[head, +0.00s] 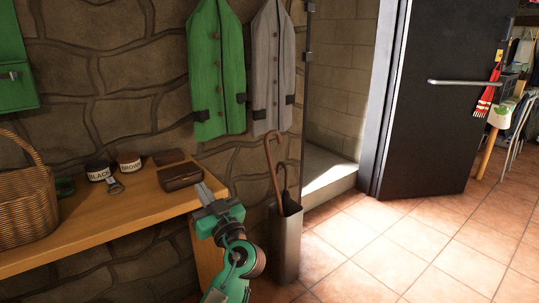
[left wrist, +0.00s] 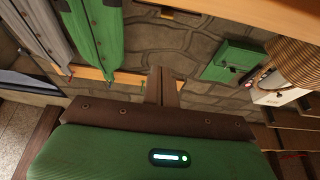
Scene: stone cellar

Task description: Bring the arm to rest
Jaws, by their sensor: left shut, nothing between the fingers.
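My left gripper (head: 206,193) is shut and empty. In the head view it is just off the right end of the wooden shelf, to the left of the umbrella stand, with my green arm coming up from below. In the left wrist view its shut fingers (left wrist: 163,88) point up toward the stone wall. My right gripper is not in view.
The wooden shelf (head: 137,212) holds a wicker basket (head: 25,195), shoe-polish tins (head: 98,171) and a brown wallet-like item (head: 181,176). The metal umbrella stand (head: 286,243) is close by. Coats (head: 216,75) hang behind. The tiled floor (head: 420,245) is clear on the right.

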